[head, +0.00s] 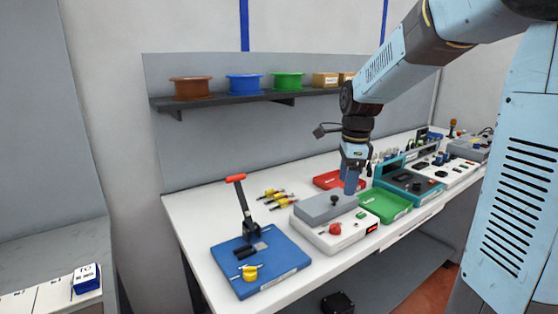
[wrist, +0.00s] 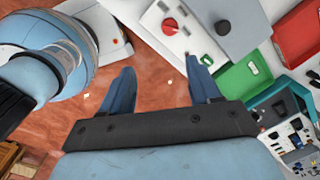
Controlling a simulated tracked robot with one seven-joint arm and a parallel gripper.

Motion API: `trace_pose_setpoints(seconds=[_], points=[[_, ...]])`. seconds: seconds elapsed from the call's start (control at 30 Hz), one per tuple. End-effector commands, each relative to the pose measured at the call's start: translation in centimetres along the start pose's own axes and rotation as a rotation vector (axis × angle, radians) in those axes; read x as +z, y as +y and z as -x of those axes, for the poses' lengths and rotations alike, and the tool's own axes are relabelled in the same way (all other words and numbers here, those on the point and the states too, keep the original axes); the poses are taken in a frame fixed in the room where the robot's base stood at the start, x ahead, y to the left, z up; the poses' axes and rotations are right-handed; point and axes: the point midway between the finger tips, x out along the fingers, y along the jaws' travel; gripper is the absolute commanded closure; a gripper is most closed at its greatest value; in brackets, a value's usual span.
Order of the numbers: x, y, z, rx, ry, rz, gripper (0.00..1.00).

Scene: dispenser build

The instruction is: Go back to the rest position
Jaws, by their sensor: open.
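My gripper (head: 352,182) hangs from my arm and points down, in front of the bench near the grey-topped white device (head: 335,228). In the wrist view my gripper (wrist: 163,72) shows two blue fingers spread well apart with nothing between them. Reddish floor shows between and below the fingers, and the white device with its red knob (wrist: 170,26) lies just beyond them. In the head view the gripper overlaps the back right end of the device's grey top; I cannot tell the exact gap.
The white bench (head: 195,212) carries a blue lever press (head: 262,268), yellow-handled tools (head: 277,200), a red tray (head: 333,179), a green tray (head: 385,204) and a teal-framed unit (head: 410,184). A dark shelf (head: 225,101) with colored spools runs behind.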

Motion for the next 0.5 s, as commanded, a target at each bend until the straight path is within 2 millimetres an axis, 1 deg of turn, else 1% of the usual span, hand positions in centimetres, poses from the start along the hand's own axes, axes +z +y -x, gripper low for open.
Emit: trace_pose_setpoints(seconds=[0.03,0.2,0.5], points=[[-0.4,1.1,1.0,-0.023,-0.013,0.074,0.38],[-1.3,4.6,3.2,-0.094,-0.026,0.355,0.38],[-2.5,11.0,6.0,-0.224,0.029,0.850,0.38]])
